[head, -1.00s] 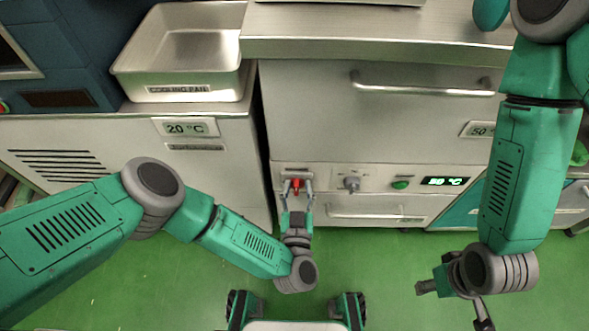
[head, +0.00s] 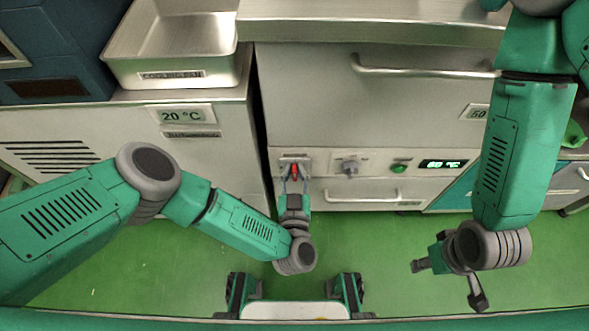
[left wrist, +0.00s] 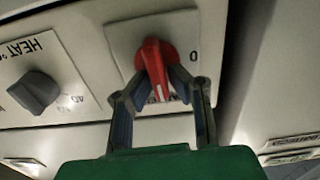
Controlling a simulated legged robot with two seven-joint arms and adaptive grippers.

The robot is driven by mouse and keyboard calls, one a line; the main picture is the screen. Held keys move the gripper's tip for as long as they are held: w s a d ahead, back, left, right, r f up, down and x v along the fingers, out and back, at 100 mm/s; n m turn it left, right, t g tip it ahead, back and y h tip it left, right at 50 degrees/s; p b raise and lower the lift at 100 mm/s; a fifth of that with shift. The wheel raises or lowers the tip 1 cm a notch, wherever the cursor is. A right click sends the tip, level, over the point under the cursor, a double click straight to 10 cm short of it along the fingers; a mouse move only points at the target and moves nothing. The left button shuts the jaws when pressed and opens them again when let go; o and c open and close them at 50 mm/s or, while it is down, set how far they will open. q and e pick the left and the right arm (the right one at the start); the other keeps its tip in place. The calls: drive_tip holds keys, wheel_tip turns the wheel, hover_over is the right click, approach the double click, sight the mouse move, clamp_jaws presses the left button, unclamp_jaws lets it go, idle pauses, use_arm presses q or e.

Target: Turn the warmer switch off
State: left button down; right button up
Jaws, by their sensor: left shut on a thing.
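The warmer switch is a red rotary handle (head: 295,171) on a pale plate at the left end of the warmer's control panel. In the left wrist view the red handle (left wrist: 157,68) stands on its plate, with a "0" mark to its right. My left gripper (head: 295,180) is at the handle, and its fingers (left wrist: 163,92) are closed around it from both sides. A white line on the handle points toward my gripper's palm. My right gripper (head: 449,272) hangs over the floor at the right, away from the panel, with its fingers spread apart.
Right of the switch are a grey heat knob (head: 350,169), a green button (head: 399,168) and a lit display (head: 443,164). Drawer handles (head: 425,70) stick out above and below the panel. A cooling pan (head: 172,84) stands on the left cabinet. Green floor is open below.

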use_arm(q)
drive_tip(key=shift+n, duration=0.5)
drive_tip(key=n, duration=0.2)
drive_tip(key=shift+a+f+n, duration=0.1)
drive_tip(key=shift+a+n, duration=0.05)
drive_tip(key=shift+n, duration=0.15)
drive_tip(key=shift+s+a+f+n+b, duration=0.15)
drive_tip(key=shift+f+n+b, duration=0.2)
drive_tip(key=shift+n, duration=1.9)
drive_tip(key=shift+a+f+n+b, duration=0.2)
drive_tip(key=shift+n+b, duration=0.3)
drive_tip(key=shift+n, duration=1.8)
drive_tip(key=shift+s+a+f+n+b, duration=0.1)
drive_tip(key=shift+f+n+b, duration=0.25)
drive_tip(key=shift+n, duration=1.9)
drive_tip(key=shift+r, duration=0.1)
drive_tip(key=c, duration=1.6)
unclamp_jaws()
drive_tip(key=shift+w+r, duration=0.1)
